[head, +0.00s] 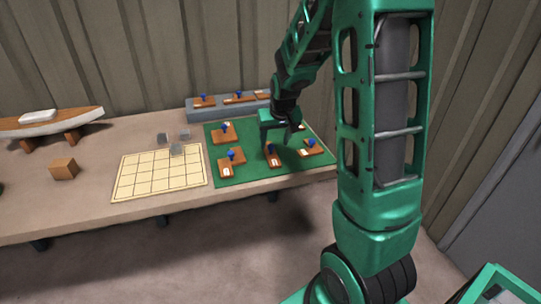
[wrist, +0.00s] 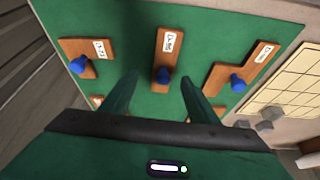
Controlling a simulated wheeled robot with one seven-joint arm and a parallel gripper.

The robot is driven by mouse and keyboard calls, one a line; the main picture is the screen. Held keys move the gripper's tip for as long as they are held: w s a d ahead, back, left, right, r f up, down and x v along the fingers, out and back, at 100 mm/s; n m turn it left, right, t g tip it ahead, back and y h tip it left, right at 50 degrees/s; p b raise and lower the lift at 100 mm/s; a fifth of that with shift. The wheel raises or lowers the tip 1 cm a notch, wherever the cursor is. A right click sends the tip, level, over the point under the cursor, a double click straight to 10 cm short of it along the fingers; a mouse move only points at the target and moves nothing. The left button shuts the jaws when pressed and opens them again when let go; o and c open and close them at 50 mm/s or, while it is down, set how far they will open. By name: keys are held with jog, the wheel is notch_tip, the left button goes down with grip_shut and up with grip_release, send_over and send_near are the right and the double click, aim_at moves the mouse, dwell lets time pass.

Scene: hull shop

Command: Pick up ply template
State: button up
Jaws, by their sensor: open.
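Several brown ply templates, each with a blue knob and a white label too small to read, lie on a green mat (head: 250,178). My gripper (head: 278,146) is open and empty above the mat's middle. In the wrist view my gripper (wrist: 158,82) points at a straight, narrow template (wrist: 166,58); its knob (wrist: 163,75) shows between the two fingertips, apart from them. An L-shaped template (wrist: 238,72) lies to the right and another template (wrist: 75,50) to the left. More templates behind the palm are mostly hidden. Which one the task means cannot be told.
A grey ledge (head: 198,115) behind the mat carries more templates. Left of the mat are a cream gridded board (head: 140,180), small grey blocks (head: 177,150), a wooden cube (head: 63,169) and a boat hull model (head: 45,124). A ribbed wall stands behind the bench.

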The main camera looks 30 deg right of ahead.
aim_at(272, 149)
jog(key=shift+a+x, duration=0.2)
jog(key=shift+x, duration=1.15)
jog(key=shift+a+x, duration=0.15)
jog(key=shift+x, duration=1.2)
jog(key=c, duration=1.1)
